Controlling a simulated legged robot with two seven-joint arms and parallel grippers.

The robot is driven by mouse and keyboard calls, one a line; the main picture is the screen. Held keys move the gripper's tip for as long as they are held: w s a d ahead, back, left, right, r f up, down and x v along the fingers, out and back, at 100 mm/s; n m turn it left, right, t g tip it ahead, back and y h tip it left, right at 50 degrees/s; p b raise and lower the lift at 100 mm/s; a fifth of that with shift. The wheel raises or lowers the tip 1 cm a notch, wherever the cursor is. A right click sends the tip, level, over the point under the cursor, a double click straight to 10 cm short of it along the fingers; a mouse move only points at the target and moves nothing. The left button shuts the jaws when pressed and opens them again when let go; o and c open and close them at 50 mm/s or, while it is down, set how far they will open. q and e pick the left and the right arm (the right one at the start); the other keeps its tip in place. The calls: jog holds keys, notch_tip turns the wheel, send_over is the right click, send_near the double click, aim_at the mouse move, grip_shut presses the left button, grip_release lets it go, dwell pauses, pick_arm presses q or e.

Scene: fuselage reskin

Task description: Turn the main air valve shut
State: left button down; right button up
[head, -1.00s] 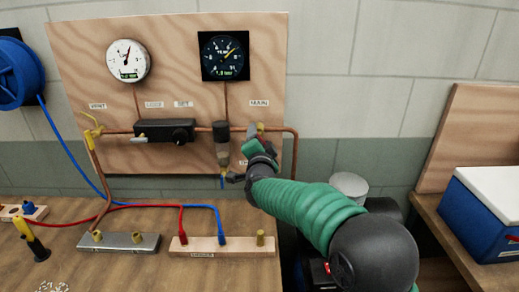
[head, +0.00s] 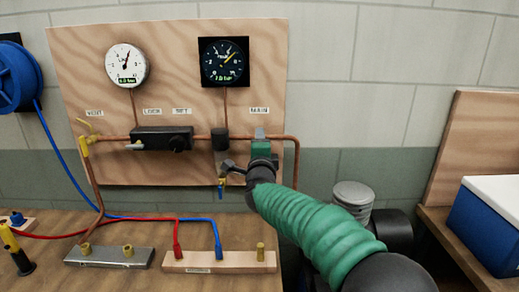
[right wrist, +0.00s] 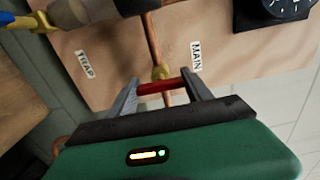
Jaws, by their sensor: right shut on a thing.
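The main valve has a brass body (right wrist: 160,72) on the copper pipe beside the MAIN label (right wrist: 196,57) in the right wrist view. Its red handle (right wrist: 152,88) lies crosswise to the pipe section seen there, between my two grey fingers. My right gripper (right wrist: 160,84) is shut on this handle. In the head view my right gripper (head: 260,134) is against the plywood panel just below the MAIN label (head: 259,111), and it hides the valve and handle. My left gripper is not in view.
The plywood panel (head: 190,80) carries a white gauge (head: 126,64), a black gauge (head: 224,62), a black regulator block (head: 161,138) and a yellow vent valve (head: 88,139). Red and blue hoses cross the bench below. A blue cooler (head: 490,230) stands at the right.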

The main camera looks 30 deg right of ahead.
jog(key=shift+f, duration=0.3)
jog(key=o, duration=1.2)
jog(key=shift+c, duration=0.2)
jog(key=shift+o, duration=1)
jog(key=shift+w+r, duration=0.1)
jog(key=v, duration=1.7)
jog(key=shift+b, duration=0.3)
jog(key=shift+w+d, duration=0.1)
